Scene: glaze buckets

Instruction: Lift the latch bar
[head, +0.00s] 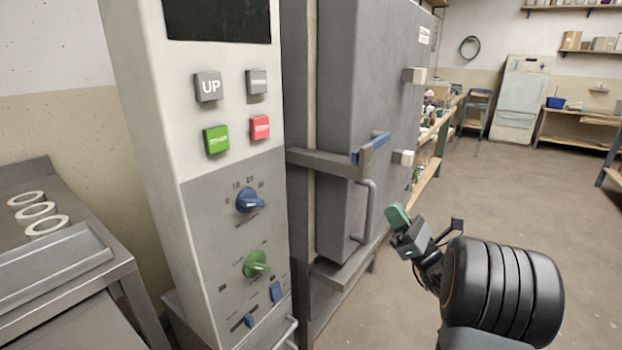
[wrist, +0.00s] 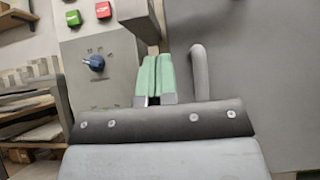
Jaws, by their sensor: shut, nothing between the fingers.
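The grey latch bar (head: 325,161) lies across the front edge of the grey cabinet door, about level, with a blue grip (head: 381,141) at its right end. A bent grey door handle (head: 367,210) is just below it and also shows in the wrist view (wrist: 200,72). My gripper (head: 396,216) is to the right of and below the bar's blue end, apart from it in the picture. Its green fingers (wrist: 154,75) are together in the wrist view, with nothing seen between them.
A control column (head: 215,170) with buttons and knobs stands left of the grey cabinet door (head: 378,75). A metal table (head: 85,235) with white rings is at far left. Shelves line the back. The floor (head: 510,190) right of the cabinet is open.

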